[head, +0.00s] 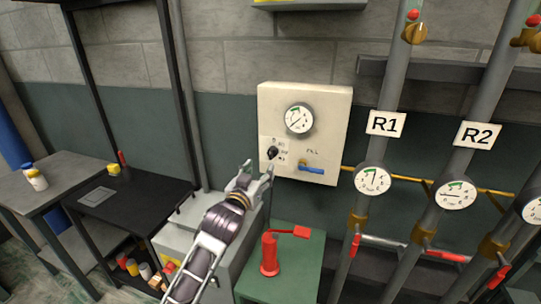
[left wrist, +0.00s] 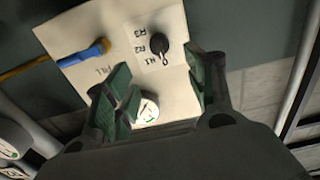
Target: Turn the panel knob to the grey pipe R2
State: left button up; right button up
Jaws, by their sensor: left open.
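The cream wall panel (head: 325,110) carries a small black knob (head: 272,153) at its lower left, beside the labels R1, R2 and R3. The knob (left wrist: 160,48) also shows in the left wrist view, beyond the fingertips; which label it points to I cannot tell surely. My left gripper (head: 256,172) is open and empty, just below and left of the knob in the head view. In the left wrist view its green-padded fingers (left wrist: 160,88) are spread apart, not around the knob. The grey pipe R2 (head: 492,85) stands at the right with its sign. My right gripper is not in view.
The panel has a gauge (head: 299,119) above the knob and a blue-handled valve (head: 312,169) to its right. The grey pipe R1 (head: 405,80) stands between panel and R2. A red tool (head: 270,255) stands on a green cabinet below. A black table (head: 140,205) is at left.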

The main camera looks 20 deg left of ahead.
aim_at(270, 155)
pick_arm(q)
jog(key=w, duration=0.6)
jog(key=shift+w+d+p, duration=0.1)
jog(key=shift+w+p, duration=0.1)
jog(key=shift+p, duration=0.15)
jog(key=shift+w, duration=1.9)
jog(key=shift+w+d, duration=0.1)
jog(key=shift+w, duration=0.5)
jog(key=shift+w+p, duration=0.1)
jog(key=shift+p, duration=0.2)
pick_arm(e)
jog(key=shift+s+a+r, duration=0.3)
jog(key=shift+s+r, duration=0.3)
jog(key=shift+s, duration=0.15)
pick_arm(q)
jog(key=shift+c, duration=0.6)
jog(key=c, duration=0.9)
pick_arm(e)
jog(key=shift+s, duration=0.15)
